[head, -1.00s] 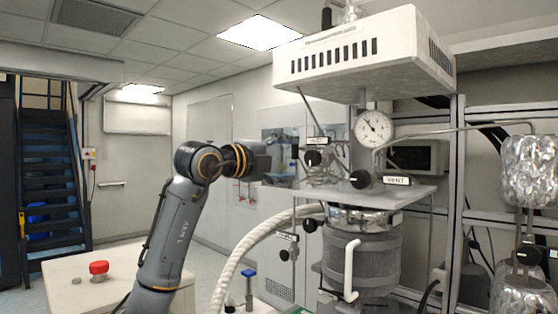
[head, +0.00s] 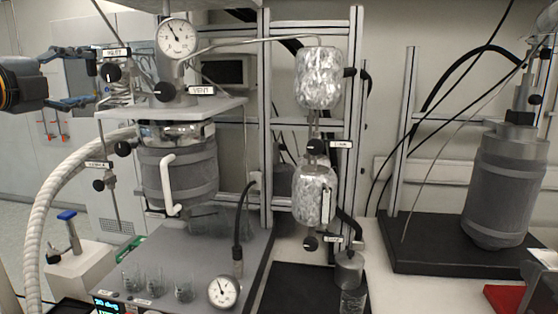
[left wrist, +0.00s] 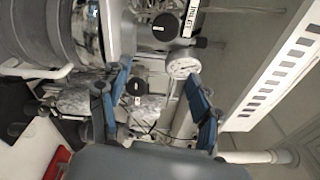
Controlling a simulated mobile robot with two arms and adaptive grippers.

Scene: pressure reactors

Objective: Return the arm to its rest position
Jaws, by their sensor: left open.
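My left gripper (head: 95,78) is at the left edge of the head view, level with the valves of the left reactor. Its two blue fingers are spread and nothing is between them. In the left wrist view the open fingers (left wrist: 157,72) point toward the reactor's valves and gauge. The grey reactor vessel (head: 180,178) stands upright below a metal plate. Most of my left arm is outside the head view, and my right gripper is not seen.
A round pressure gauge (head: 175,35) sits above the plate, and also shows in the left wrist view (left wrist: 183,67). Foil-wrapped cylinders (head: 318,78) hang on a metal frame. A white corrugated hose (head: 48,195) curves at the left. Another reactor (head: 508,188) stands at the right.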

